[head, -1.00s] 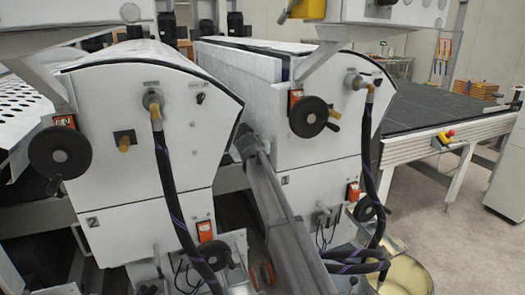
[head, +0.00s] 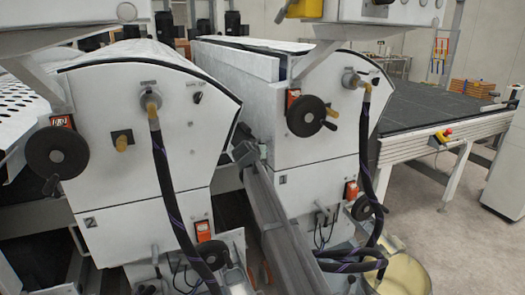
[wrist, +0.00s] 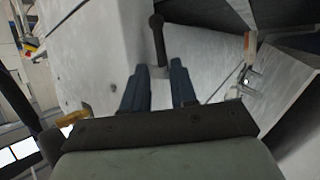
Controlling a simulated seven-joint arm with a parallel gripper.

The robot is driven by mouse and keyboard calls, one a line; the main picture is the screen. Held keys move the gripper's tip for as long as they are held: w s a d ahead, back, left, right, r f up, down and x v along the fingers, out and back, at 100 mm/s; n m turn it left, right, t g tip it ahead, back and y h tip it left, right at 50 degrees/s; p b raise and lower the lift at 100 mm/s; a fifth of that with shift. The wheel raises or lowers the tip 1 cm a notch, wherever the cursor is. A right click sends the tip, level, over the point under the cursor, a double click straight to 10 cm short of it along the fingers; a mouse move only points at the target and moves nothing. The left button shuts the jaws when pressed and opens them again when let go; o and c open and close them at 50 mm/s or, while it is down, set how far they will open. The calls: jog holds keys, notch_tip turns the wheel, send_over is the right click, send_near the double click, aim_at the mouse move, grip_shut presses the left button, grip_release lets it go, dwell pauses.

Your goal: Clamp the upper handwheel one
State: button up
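Two black upper handwheels show in the head view: the left handwheel (head: 57,153) on the left white machine and the right handwheel (head: 309,116) on the right machine. Each has a small crank handle. I cannot tell which one is meant. In the wrist view my gripper (wrist: 159,85) has its two blue fingers apart with nothing held. A dark rod with a rounded end (wrist: 157,35) stands beyond the fingers, in line with the gap. Whether it is a handwheel's crank handle is unclear. My fingertips cannot be made out in the head view.
Black hoses (head: 172,195) hang from brass fittings on both machine faces. Smaller lower handwheels (head: 211,254) sit near orange counters. A grey bar-like shape (head: 283,225) runs between the machines. A dark conveyor table (head: 430,112) and open floor lie at the right.

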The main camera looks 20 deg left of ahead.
jog(key=x, duration=0.9)
grip_shut()
dwell(0.4)
